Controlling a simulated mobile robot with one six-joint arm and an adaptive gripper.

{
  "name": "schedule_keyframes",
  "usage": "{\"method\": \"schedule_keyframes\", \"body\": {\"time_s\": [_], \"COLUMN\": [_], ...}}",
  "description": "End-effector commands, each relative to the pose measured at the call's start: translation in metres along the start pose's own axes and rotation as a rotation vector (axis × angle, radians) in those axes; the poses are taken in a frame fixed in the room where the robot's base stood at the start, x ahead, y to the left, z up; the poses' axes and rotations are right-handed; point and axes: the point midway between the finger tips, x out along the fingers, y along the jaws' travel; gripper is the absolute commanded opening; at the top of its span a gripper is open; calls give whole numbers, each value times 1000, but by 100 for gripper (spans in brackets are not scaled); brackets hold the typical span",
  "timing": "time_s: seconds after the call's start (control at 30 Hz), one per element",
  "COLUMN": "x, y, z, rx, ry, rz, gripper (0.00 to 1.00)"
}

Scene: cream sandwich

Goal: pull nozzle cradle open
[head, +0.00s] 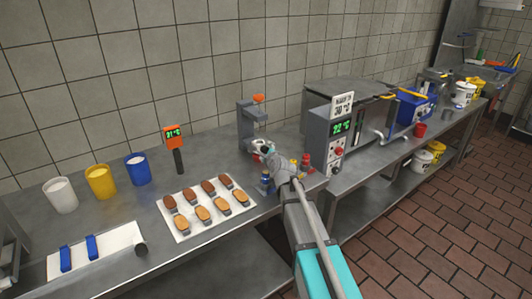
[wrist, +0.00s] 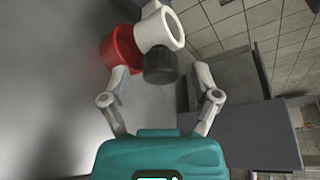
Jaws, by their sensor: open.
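A grey stand (head: 246,128) with an orange knob on top is on the steel counter. A white ring-shaped part (head: 262,145), likely the nozzle cradle, sits low at its front, partly hidden by my arm. In the wrist view the white ring (wrist: 162,28) adjoins a red round part (wrist: 122,48) and a dark cylindrical knob (wrist: 160,66). My gripper (wrist: 160,74) is open, with one finger on each side of the dark knob. The left finger overlaps the red part in the picture; contact cannot be told. My gripper (head: 268,154) is at the stand's front in the head view.
A tray of brown and tan oval pieces (head: 239,208) lies left of my arm. Small red-topped and blue bottles (head: 305,163) stand close to my wrist. A grey machine with a green display (head: 325,140) is at right. Three cups (head: 99,183) stand far left.

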Motion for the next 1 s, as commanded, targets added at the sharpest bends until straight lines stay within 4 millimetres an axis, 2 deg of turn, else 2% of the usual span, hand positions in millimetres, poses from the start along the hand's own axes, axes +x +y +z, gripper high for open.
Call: {"method": "schedule_keyframes", "body": {"time_s": [0.03, 0.17, 0.5, 0.57, 0.93, 1.0], "x": [7, 13, 13, 13, 13, 13], "y": [0, 0, -1, -1, -1, -1], "z": [0, 0, -1, -1, -2, -2], "rx": [0, 0, 0, 0, 0, 0], "ry": [0, 0, 1, 1, 2, 2], "rz": [0, 0, -1, -1, -1, -1], "gripper": [79, 79, 79, 70, 1, 0]}}
